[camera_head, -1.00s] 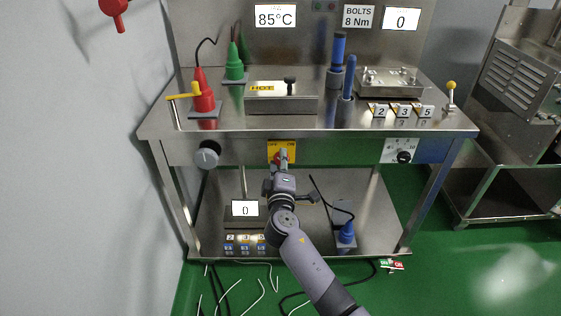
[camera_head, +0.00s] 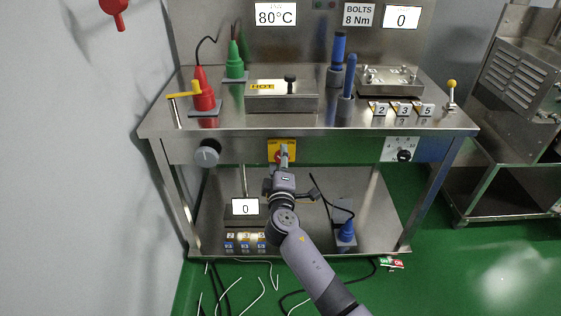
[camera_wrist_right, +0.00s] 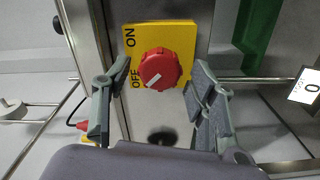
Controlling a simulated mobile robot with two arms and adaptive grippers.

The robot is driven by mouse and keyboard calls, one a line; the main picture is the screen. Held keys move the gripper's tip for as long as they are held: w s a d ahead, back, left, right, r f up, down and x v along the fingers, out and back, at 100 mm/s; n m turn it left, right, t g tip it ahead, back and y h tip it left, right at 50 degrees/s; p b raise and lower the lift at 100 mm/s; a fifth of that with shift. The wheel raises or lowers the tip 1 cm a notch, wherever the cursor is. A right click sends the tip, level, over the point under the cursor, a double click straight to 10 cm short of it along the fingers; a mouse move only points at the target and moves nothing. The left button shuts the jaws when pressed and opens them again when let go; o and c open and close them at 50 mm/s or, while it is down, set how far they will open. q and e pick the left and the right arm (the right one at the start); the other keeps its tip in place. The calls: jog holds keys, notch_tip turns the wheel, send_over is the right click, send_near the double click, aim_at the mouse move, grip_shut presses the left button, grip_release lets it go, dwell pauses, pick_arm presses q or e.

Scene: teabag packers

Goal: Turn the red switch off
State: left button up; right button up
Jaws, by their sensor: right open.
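The red switch (camera_wrist_right: 159,69) is a round knob on a yellow plate (camera_wrist_right: 183,36) marked ON and OFF. In the right wrist view its white mark points down-left, towards the OFF side. In the head view the yellow plate (camera_head: 273,146) sits on the table's front panel, with the knob partly hidden by my gripper. My right gripper (camera_wrist_right: 162,68) is open, with one finger on each side of the knob. A gap shows on both sides, and nothing is held. It also shows in front of the plate in the head view (camera_head: 284,152). My left gripper is not in view.
A grey knob (camera_head: 207,153) and a numbered dial (camera_head: 403,155) flank the switch on the front panel. Above is the steel table top (camera_head: 230,122) with a HOT box (camera_head: 281,103). A lower shelf (camera_head: 295,235) holds a display and blue plug.

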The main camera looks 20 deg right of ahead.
jog(key=v, duration=1.2)
dwell(0.4)
